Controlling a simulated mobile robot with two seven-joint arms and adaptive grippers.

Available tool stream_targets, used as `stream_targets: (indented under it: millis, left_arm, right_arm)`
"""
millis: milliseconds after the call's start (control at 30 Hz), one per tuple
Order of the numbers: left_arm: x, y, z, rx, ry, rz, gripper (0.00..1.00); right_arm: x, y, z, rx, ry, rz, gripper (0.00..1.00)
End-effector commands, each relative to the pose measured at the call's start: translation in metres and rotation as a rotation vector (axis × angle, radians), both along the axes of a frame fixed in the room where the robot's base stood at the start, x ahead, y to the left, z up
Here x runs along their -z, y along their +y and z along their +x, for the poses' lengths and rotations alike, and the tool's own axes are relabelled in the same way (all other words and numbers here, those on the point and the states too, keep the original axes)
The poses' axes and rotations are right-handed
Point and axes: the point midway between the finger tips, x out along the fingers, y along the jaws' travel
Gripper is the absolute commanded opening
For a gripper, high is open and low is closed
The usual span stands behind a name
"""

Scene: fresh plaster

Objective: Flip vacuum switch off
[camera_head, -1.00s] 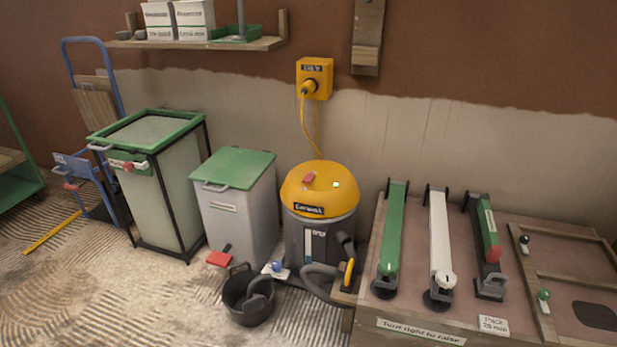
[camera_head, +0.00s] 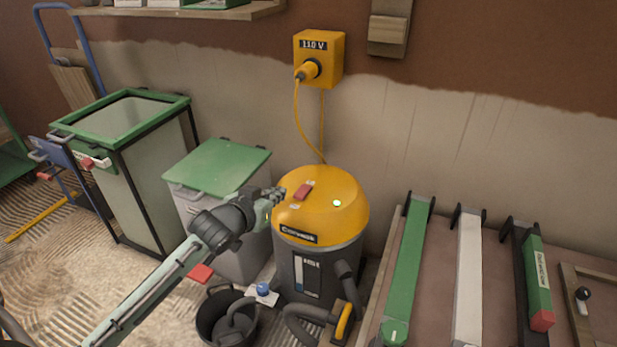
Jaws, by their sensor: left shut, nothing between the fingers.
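The vacuum (camera_head: 318,240) stands against the wall, with a yellow domed lid and a dark grey body. Its red switch (camera_head: 303,191) sits on the left part of the lid. A small pale light (camera_head: 337,203) shows on the lid to the right of the switch. My left gripper (camera_head: 281,193) is shut and empty, at the left edge of the lid, just left of the red switch. Whether its tip touches the lid I cannot tell. My right gripper is not in view.
A yellow 110 V socket box (camera_head: 318,58) with a plugged cable hangs above the vacuum. A grey bin (camera_head: 220,165) with a green lid stands to the left, a black bucket (camera_head: 212,312) in front. A bench with green and white bars (camera_head: 467,265) is at right.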

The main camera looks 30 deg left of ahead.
Motion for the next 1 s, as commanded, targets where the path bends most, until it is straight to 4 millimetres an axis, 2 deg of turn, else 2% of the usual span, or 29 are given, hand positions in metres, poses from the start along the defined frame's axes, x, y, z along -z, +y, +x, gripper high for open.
stream_targets:
  millis: [167,433,567,700,1000]
  left_arm:
    - [-0.01,0.0,0.004,0.003,-0.027,-0.009,0.0]
    - [-0.009,0.0,0.005,0.003,-0.026,-0.009,0.0]
    - [-0.005,0.0,0.013,0.003,-0.026,-0.008,0.0]
    - [0.003,0.002,0.034,0.003,-0.025,-0.007,0.0]
    - [0.028,0.005,0.094,0.002,-0.025,-0.007,0.0]
  right_arm:
    - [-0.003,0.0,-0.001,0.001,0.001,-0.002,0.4]
    - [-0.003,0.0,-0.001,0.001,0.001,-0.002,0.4]
    - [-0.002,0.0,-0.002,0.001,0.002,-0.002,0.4]
    - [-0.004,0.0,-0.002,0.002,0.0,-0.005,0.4]
    - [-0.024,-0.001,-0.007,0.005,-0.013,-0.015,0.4]
